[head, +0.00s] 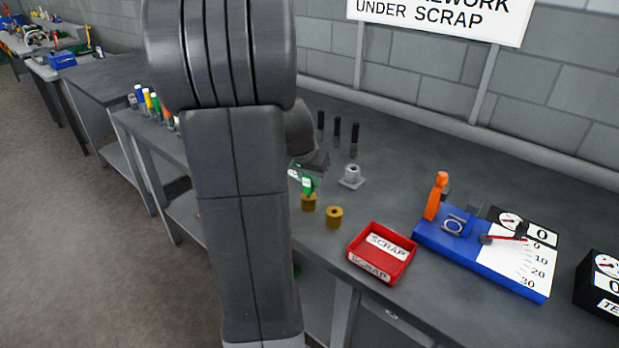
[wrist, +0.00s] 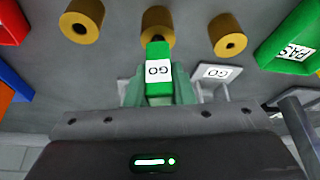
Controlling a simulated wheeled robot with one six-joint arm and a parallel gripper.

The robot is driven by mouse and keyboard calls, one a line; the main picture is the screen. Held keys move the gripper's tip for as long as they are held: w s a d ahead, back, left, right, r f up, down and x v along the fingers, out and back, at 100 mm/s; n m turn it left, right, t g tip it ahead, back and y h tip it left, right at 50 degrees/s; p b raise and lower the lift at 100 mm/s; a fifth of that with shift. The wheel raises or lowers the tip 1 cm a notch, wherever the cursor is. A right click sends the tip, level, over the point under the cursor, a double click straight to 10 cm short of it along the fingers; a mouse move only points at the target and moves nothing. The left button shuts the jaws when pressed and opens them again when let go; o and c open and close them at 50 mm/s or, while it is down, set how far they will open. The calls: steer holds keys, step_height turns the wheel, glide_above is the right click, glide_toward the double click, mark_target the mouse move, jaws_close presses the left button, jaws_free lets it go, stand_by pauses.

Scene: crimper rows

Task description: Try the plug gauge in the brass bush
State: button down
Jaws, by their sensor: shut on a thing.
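The plug gauge (wrist: 158,72) has a green handle with a white GO label. My gripper (wrist: 157,92) is shut on it. In the head view the green handle (head: 309,186) shows just above a brass bush (head: 308,203). In the wrist view the gauge's far end overlaps the near edge of the middle brass bush (wrist: 157,19). Whether its pin is inside the bore cannot be told. Two other brass bushes stand on either side, one at left (wrist: 82,22) and one at right (wrist: 228,35), each with a dark bore. My arm hides part of the bench in the head view.
A red SCRAP tray (head: 382,254) stands right of the bushes, with a blue gauge fixture (head: 480,250) beyond. A grey block with a socket (head: 351,177) and several black pegs (head: 337,131) stand behind. A green PASS tray (wrist: 292,38) is at the wrist view's right.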

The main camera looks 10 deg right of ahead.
steer(key=shift+r, duration=0.15)
stand_by(0.3)
steer(key=shift+r+p, duration=2.55)
steer(key=shift+r, duration=0.95)
